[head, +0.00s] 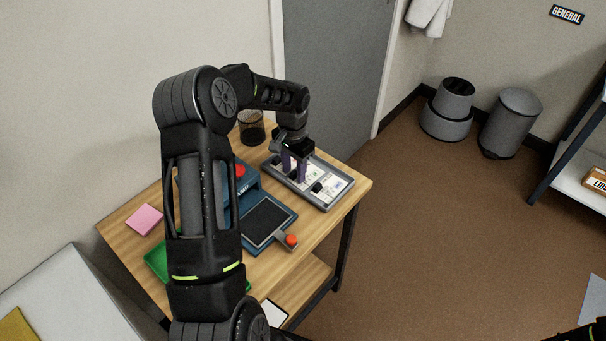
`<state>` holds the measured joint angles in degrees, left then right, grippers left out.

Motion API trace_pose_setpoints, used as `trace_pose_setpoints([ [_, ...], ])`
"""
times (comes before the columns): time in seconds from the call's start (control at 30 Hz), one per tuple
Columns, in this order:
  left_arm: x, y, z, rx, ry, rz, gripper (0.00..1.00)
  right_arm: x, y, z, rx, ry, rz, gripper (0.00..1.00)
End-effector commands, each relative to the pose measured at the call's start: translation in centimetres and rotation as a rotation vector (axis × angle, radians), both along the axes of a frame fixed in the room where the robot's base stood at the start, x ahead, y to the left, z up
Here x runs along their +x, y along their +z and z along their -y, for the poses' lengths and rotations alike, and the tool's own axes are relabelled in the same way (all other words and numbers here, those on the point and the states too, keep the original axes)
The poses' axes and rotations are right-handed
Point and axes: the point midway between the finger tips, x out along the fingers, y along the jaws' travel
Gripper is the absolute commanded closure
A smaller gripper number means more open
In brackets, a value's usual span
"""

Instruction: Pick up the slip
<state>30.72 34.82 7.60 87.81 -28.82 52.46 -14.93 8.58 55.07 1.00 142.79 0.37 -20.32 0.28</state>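A grey tray (325,205) lies along the right side of the wooden table. Several white printed slips (337,185) lie in it, with small dark pieces on or beside them. I cannot tell which one is the task's slip. My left gripper (295,176) points down over the tray's middle. Its two purplish fingers stand apart with a gap between them, and I see nothing held there. The fingers and wrist hide part of the tray and slips. My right gripper is out of view; only a dark bit of my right arm shows at the bottom right corner.
A blue device (283,213) with a dark plate and an orange-red knob (291,241) sits left of the tray. A dark mesh cup (252,133) stands behind. Pink notes (145,219) lie at the left. My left arm hides much of the table (320,237).

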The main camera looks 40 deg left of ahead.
Motion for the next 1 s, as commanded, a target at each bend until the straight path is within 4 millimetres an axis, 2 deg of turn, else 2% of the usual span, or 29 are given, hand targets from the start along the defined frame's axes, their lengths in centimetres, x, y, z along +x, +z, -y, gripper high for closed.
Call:
trace_pose_setpoints([
  [0.4, 0.01, 0.04, 0.01, 0.000, 0.000, 0.000, 0.60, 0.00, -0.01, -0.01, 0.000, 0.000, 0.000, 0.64],
  [0.9, 0.01, 0.05, 0.01, 0.000, 0.000, 0.000, 1.00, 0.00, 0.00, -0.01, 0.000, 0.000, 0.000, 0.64],
  [1.0, 0.01, 0.05, 0.01, 0.000, 0.000, 0.000, 1.00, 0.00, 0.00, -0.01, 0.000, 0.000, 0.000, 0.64],
])
